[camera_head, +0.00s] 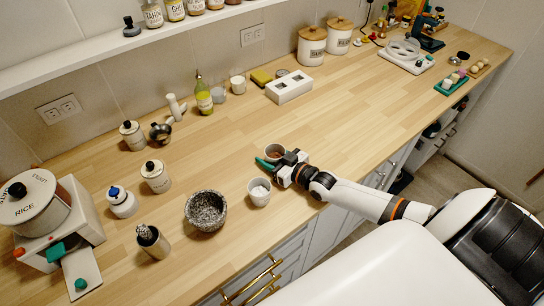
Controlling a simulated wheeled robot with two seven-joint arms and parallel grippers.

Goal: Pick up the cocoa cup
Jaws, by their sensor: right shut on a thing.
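The cocoa cup (274,151) is a small round cup with brown contents, near the front edge of the counter in the head view. My right gripper (276,164) reaches in from the right and is shut on the cocoa cup, at its near side. The fingers and a dark green piece hide the lower part of the cup, so I cannot tell whether it touches the counter. My left gripper is not in view.
A pale cup with white contents (259,193) stands close to my right gripper, towards the front. A grey stone mortar (206,210) stands left of it. A white box (289,87) stands behind. The counter (350,110) to the right is clear.

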